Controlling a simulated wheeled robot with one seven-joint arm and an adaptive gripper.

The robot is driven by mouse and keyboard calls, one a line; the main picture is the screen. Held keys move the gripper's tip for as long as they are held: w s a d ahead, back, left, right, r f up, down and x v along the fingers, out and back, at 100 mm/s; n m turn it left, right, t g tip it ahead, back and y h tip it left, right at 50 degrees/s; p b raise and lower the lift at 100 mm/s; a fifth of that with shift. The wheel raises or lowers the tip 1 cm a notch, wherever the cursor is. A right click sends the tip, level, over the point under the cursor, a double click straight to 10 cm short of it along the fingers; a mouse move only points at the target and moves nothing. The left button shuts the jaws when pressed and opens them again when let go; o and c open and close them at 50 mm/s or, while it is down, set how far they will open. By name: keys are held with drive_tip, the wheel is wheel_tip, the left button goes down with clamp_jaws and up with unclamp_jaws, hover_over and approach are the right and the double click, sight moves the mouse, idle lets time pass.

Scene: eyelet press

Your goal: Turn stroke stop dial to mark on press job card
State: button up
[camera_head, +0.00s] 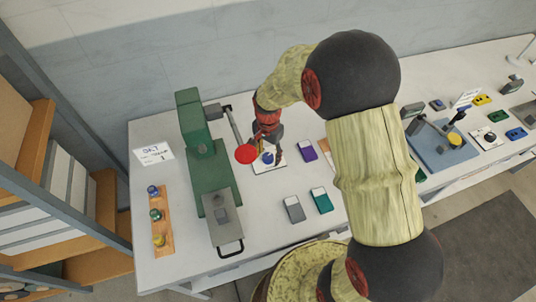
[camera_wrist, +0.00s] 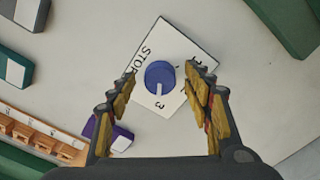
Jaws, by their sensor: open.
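The stroke stop dial is a round blue knob (camera_wrist: 160,74) on a white square plate (camera_wrist: 172,108) marked STOP; it also shows in the head view (camera_head: 267,158). In the wrist view its white pointer line faces down, close to the numeral 3. Other marks at the plate's right side are partly hidden by a finger. My gripper (camera_wrist: 162,71) is open, its fingers on either side of the knob with visible gaps; in the head view it hangs over the plate (camera_head: 267,147). The press job card (camera_head: 153,153) lies on the table at left; its small writing is unreadable.
The green press (camera_head: 205,165) stands left of the plate, its red-balled lever (camera_head: 246,154) close to my gripper. Purple (camera_head: 309,150), grey (camera_head: 293,209) and teal (camera_head: 321,201) boxes lie nearby. A wooden rack (camera_head: 161,220) is at left. The table front is partly clear.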

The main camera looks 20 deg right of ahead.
drive_tip(key=shift+c, duration=0.8)
drive_tip(key=c, duration=1)
drive_tip(key=shift+n, duration=0.3)
drive_tip(key=n+p, duration=0.2)
drive_tip(key=n, duration=0.2)
drive_tip(key=shift+r, duration=0.1)
drive_tip(key=n+p, duration=0.2)
drive_tip(key=n, duration=0.3)
drive_tip(key=shift+n, duration=0.4)
drive_tip(key=n+p, duration=0.1)
drive_tip(key=n, duration=0.2)
drive_tip(key=shift+n, duration=0.3)
drive_tip(key=n+p, duration=0.1)
drive_tip(key=n, duration=0.2)
drive_tip(key=shift+n, duration=0.3)
drive_tip(key=n+p, duration=0.1)
drive_tip(key=n, duration=0.5)
drive_tip(key=shift+n, duration=0.4)
